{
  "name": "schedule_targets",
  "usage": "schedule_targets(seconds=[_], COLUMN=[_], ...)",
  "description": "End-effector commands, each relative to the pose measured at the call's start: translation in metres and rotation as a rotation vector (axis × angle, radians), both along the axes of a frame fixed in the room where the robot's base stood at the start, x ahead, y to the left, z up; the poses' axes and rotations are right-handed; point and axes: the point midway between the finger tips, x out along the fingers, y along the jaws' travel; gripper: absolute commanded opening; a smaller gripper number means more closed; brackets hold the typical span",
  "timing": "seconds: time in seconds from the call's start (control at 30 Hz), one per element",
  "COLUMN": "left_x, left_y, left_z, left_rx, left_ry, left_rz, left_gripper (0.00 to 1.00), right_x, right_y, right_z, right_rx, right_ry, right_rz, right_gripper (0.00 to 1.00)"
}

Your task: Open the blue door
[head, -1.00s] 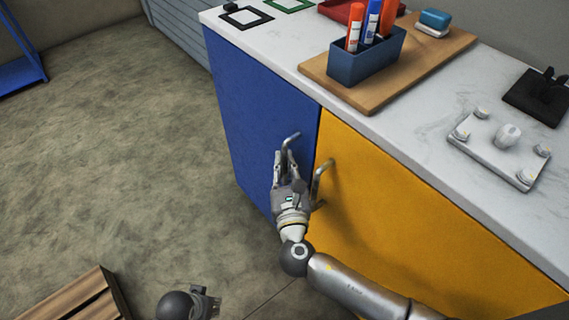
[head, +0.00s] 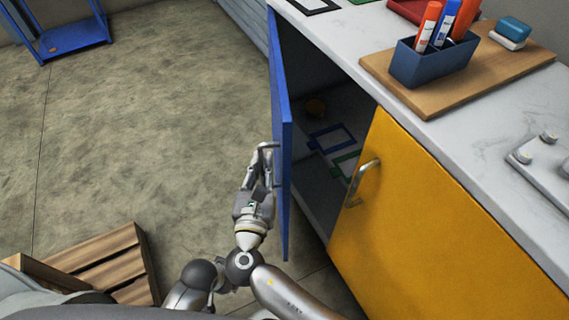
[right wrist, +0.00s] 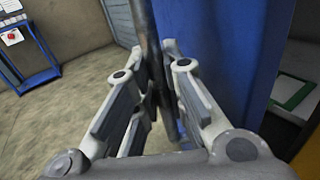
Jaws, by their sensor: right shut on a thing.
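The blue door (head: 283,150) stands swung open from the cabinet, seen nearly edge-on in the head view. Its metal handle (head: 268,146) is on its outer face, near the free edge. My right gripper (head: 262,165) is shut on that handle. In the right wrist view the fingers (right wrist: 160,90) close around the dark handle bar (right wrist: 150,45), with the blue door panel (right wrist: 210,60) just to the right. The left gripper cannot be made out in the head view.
The open cabinet interior (head: 325,115) shows blue and green frames. The yellow door (head: 415,220) beside it is shut. A pen holder (head: 435,62) stands on a wooden board on the counter. A wooden crate (head: 105,260) is on the floor at lower left. Floor left of the door is clear.

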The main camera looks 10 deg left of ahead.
Motion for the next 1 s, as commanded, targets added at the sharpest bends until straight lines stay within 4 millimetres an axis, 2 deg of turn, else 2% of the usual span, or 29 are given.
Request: schedule_targets(seconds=[0.33,0.37,0.5,0.83,1.0], left_x=[0.001,0.001,0.001,0.0,0.0], left_y=[0.0,0.0,0.0,0.0,0.0], left_z=[0.002,0.002,0.002,0.001,0.001], left_rx=[0.0,0.0,0.0,0.0,0.0], left_ry=[-0.002,-0.002,-0.002,0.001,0.0], left_rz=[0.0,0.0,0.0,0.001,0.001], left_gripper=[0.4,0.4,0.4,0.4,0.4], right_x=[-0.002,-0.002,-0.001,-0.002,-0.021], right_y=[0.003,0.003,0.003,0.002,0.001], right_z=[-0.002,-0.002,-0.001,-0.001,-0.001], right_rx=[-0.001,-0.001,-0.001,-0.001,-0.001], right_ry=[0.004,0.004,0.003,0.002,0.003], right_rz=[0.001,0.001,0.001,0.0,0.001], right_gripper=[0.0,0.15,0.33,0.33,0.33])
